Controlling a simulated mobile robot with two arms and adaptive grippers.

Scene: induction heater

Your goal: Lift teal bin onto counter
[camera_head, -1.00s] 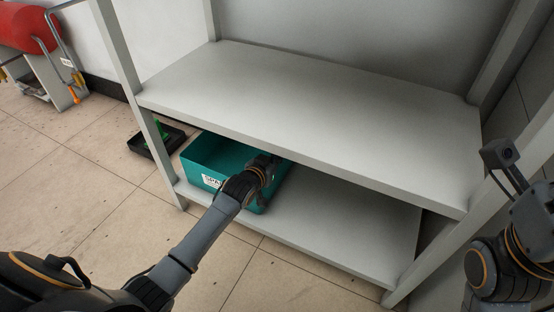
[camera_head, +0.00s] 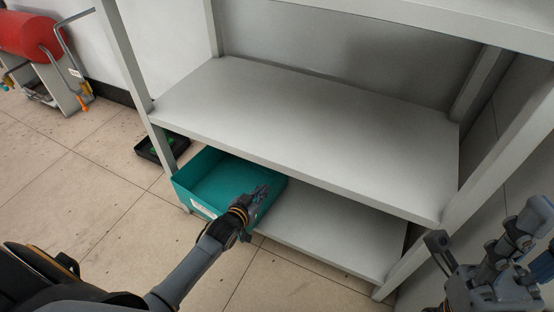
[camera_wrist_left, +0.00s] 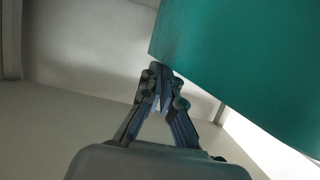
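The teal bin (camera_head: 182,192) is an open-topped box with a white label on its front. It is at the left end of the lower shelf board, sticking out past the front edge and slightly tilted. My left gripper (camera_head: 258,194) is at the bin's right-hand wall. In the left wrist view, the fingers of my left gripper (camera_wrist_left: 158,72) converge at the edge of the teal bin wall (camera_wrist_left: 245,65) and appear closed on it. My right arm shows at the lower right, but its finger state is unclear. No surface is clearly identifiable as the counter.
The middle shelf board (camera_head: 310,125) above the bin is empty. The lower shelf board (camera_head: 335,235) is bare right of the bin. A grey post (camera_head: 160,145) stands close to the bin's left. A black tray (camera_head: 150,150) lies on the floor behind it. A red cylinder (camera_head: 25,35) is far left.

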